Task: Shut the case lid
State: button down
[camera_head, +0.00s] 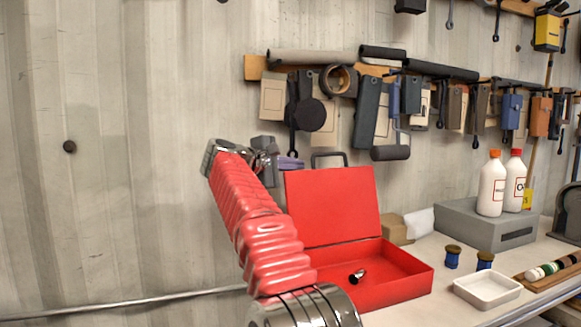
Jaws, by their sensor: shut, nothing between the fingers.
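A red case (401,277) stands on the white table with its lid (332,206) raised, leaning back a little. A grey handle shows above the lid's top edge. A small dark and shiny item (357,276) lies in the case's tray. My red arm comes up from below and hides the left part of the case. My gripper (291,164) is shut and empty, at the upper left of the lid near its top left corner. I cannot tell whether it touches the lid.
A white dish (487,291), two blue spools (452,257) and a wooden rack (552,272) lie right of the case. A grey box (484,223) carries two white bottles (492,184). A cardboard box (395,229) sits behind the case. Tools hang on the wall above.

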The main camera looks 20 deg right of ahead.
jog(key=shift+s+d+r, duration=0.15)
jog(key=shift+s+r, duration=0.1)
jog(key=shift+s, duration=0.55)
jog(key=shift+s+d+r, duration=0.15)
jog(key=shift+s+r, duration=0.1)
jog(key=shift+s, duration=0.55)
jog(key=shift+s, duration=0.1)
